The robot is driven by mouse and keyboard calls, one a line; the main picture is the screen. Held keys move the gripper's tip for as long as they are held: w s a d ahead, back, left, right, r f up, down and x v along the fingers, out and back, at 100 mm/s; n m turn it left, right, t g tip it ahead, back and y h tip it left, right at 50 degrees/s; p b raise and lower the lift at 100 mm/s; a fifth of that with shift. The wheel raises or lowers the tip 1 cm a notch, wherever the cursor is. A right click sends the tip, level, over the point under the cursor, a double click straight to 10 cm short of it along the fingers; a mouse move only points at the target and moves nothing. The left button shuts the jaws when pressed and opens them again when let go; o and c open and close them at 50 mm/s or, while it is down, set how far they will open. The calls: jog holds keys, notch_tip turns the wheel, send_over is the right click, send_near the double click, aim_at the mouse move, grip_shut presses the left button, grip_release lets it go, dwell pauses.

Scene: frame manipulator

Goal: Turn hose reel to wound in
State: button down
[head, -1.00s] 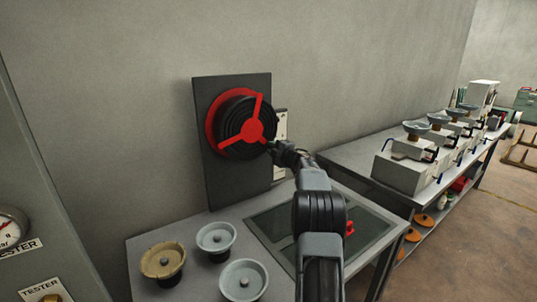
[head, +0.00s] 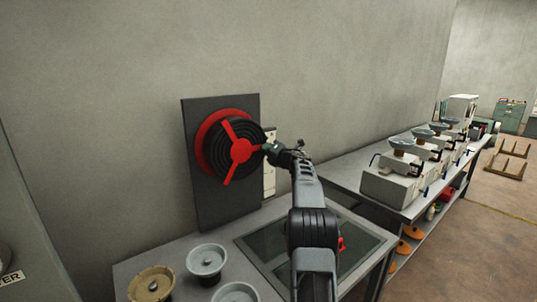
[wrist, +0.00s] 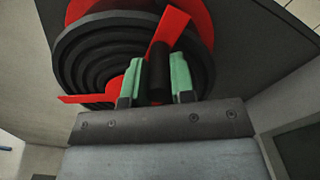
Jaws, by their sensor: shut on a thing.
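The hose reel (head: 240,150) is on an upright dark panel (head: 193,130), with black ringed coils, a red back disc and a red three-spoked hub. In the head view one spoke points right, one to the upper left and one to the lower left. My gripper (head: 271,149) is at the end of the right-hand spoke. In the wrist view my gripper's green fingers (wrist: 157,78) are on both sides of a black handle (wrist: 159,70), shut on it. The reel's coils and red spokes (wrist: 170,30) show just behind the fingers.
The panel stands on a grey bench with a dark inset plate (head: 280,250). Grey bowls (head: 207,261) and a tan bowl (head: 151,284) stand at the front left. A pale box (head: 270,175) is beside the panel. A second bench with several white devices (head: 392,184) runs off right.

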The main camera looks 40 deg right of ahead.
jog(key=shift+r+n, duration=0.3)
jog(key=shift+r, duration=0.1)
jog(key=c, duration=1)
grip_release()
jog(key=shift+f, duration=0.1)
jog(key=shift+s, duration=0.15)
jog(key=shift+s+f+b, duration=0.1)
jog(key=shift+s+b, duration=0.2)
jog(key=s+b, duration=0.4)
jog(key=s, duration=0.9)
jog(key=shift+d, duration=0.2)
